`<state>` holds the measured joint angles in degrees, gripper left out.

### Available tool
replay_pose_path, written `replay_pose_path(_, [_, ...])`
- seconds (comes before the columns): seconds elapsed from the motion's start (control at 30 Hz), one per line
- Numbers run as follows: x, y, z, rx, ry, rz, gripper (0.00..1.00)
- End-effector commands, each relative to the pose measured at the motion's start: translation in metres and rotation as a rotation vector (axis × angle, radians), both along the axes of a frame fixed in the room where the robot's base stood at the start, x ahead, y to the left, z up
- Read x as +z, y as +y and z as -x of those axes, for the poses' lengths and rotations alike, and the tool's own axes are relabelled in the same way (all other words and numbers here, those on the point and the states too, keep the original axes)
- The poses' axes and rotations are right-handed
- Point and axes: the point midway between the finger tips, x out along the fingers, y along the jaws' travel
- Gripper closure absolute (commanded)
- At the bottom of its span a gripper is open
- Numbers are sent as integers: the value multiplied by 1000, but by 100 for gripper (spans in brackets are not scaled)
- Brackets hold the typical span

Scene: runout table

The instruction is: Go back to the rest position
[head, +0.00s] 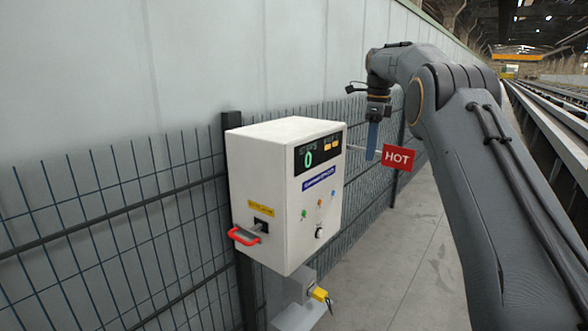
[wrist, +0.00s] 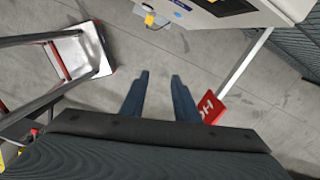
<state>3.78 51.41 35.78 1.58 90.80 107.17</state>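My gripper (wrist: 160,98) shows in the wrist view with its two blue-grey fingers apart and nothing between them. In the head view my gripper (head: 373,140) hangs pointing down at the end of my arm, to the right of the white control box. A red HOT sign (head: 398,157) on a pale rod is close beside the fingers in the head view. In the wrist view the sign (wrist: 211,108) is just right of the right finger. I cannot tell whether they touch.
The white control box (head: 285,195) with a red handle (head: 243,236) is mounted at the mesh fence (head: 120,220). A yellow padlock-like part (head: 320,294) sits below it. A red-and-grey frame with a white top (wrist: 78,52) stands at left in the wrist view.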

Motion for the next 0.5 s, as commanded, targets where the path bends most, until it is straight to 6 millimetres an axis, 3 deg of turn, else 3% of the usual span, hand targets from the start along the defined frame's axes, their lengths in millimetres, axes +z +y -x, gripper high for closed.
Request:
replay_pose_path(0.27, [-36,10,30,324,-20,18,72])
replay_pose_path(0.5, [-83,21,89,708,-45,48,72])
